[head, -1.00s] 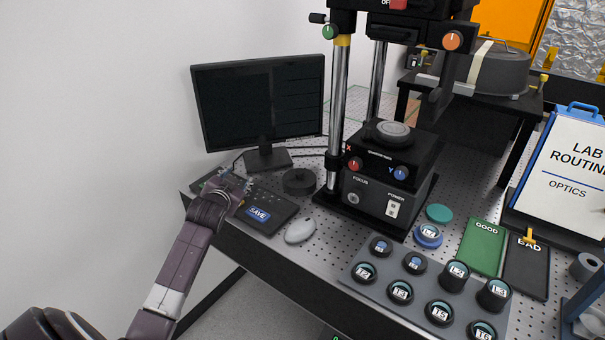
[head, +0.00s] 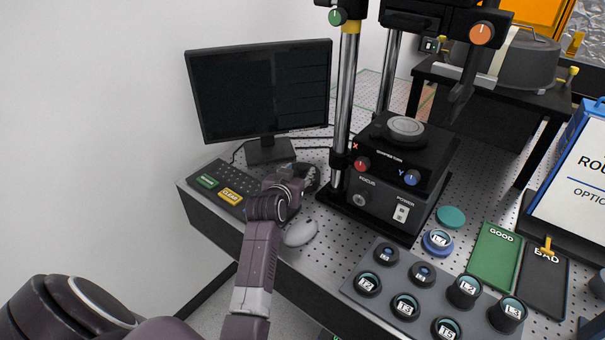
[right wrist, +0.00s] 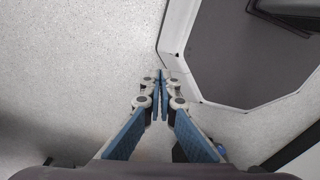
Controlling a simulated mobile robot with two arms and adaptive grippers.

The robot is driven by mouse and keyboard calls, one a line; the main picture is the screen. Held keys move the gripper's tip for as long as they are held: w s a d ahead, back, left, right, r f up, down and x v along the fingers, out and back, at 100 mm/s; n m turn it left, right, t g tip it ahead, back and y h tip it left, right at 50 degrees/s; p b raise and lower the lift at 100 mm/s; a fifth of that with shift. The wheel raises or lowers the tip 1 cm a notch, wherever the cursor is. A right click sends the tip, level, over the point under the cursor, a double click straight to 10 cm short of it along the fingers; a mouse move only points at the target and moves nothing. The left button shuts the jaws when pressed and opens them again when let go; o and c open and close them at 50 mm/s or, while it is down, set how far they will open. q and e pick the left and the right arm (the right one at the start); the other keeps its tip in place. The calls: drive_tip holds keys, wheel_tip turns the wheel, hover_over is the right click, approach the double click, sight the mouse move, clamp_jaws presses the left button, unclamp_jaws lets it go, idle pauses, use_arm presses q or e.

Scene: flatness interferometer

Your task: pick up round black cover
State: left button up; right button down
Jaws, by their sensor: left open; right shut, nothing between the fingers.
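The round black cover (head: 311,174) lies on the perforated table between the monitor and the interferometer. In the head view my left gripper (head: 294,180) is at the cover and hides much of its left and front side. The left gripper is open; its fingers are small and dark there, and I cannot tell whether they touch the cover. My right gripper (right wrist: 160,84) shows in the right wrist view, shut and empty, above a pale floor and away from the table items.
The monitor (head: 260,92) stands behind the left gripper, the keypad (head: 222,188) to its left. A pale mouse (head: 300,233) lies just in front. The interferometer's base (head: 384,200) and post (head: 346,95) stand close on the right. A sample tray (head: 403,287) lies front right.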

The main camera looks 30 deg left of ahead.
sight(301, 168)
use_arm(q)
drive_tip(key=x, duration=0.3)
drive_tip(key=shift+w+r+p, duration=0.1)
drive_tip(key=shift+p, duration=0.25)
drive_tip(key=shift+w+a+f, duration=0.2)
drive_tip(key=shift+w+f, duration=0.05)
drive_tip(key=shift+w, duration=0.2)
use_arm(e)
drive_tip(key=shift+w+r, duration=0.65)
drive_tip(key=shift+w, duration=0.35)
use_arm(q)
drive_tip(key=shift+s, duration=0.1)
drive_tip(key=shift+c, duration=0.4)
clamp_jaws()
use_arm(e)
drive_tip(key=shift+s+d, duration=0.1)
drive_tip(key=shift+s, duration=0.15)
